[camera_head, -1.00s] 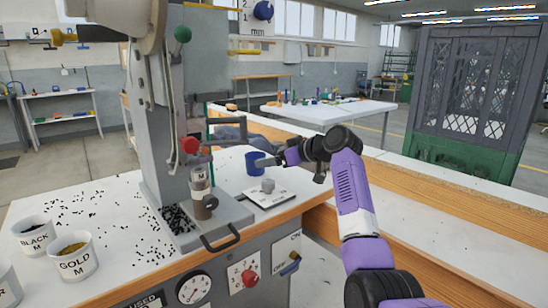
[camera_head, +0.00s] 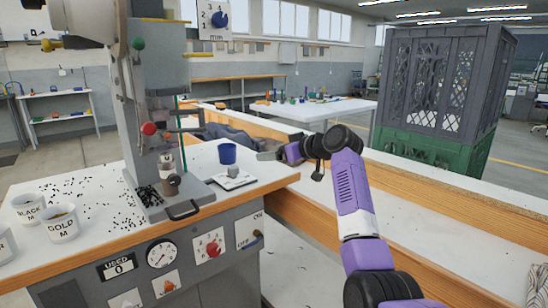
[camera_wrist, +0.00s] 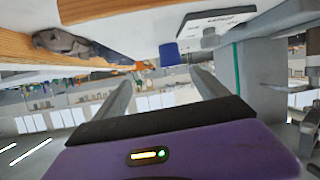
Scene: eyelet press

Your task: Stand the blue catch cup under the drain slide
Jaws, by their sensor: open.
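The blue catch cup (camera_head: 227,154) stands upright on the white bench top, just right of the grey press (camera_head: 150,120). It also shows in the wrist view (camera_wrist: 169,54), where the scene appears upside down. My gripper (camera_head: 266,155) is to the right of the cup in the head view, with a small gap between them. In the wrist view my gripper (camera_wrist: 164,86) has its two fingers wide apart with nothing between them. I cannot pick out the drain slide with certainty.
A white card (camera_head: 233,180) with a small grey block (camera_head: 232,171) lies in front of the cup. Black bits are scattered around the press base. White tubs marked BLACK (camera_head: 28,207) and GOLD (camera_head: 61,223) stand at left. A dark crate (camera_head: 440,80) stands at right.

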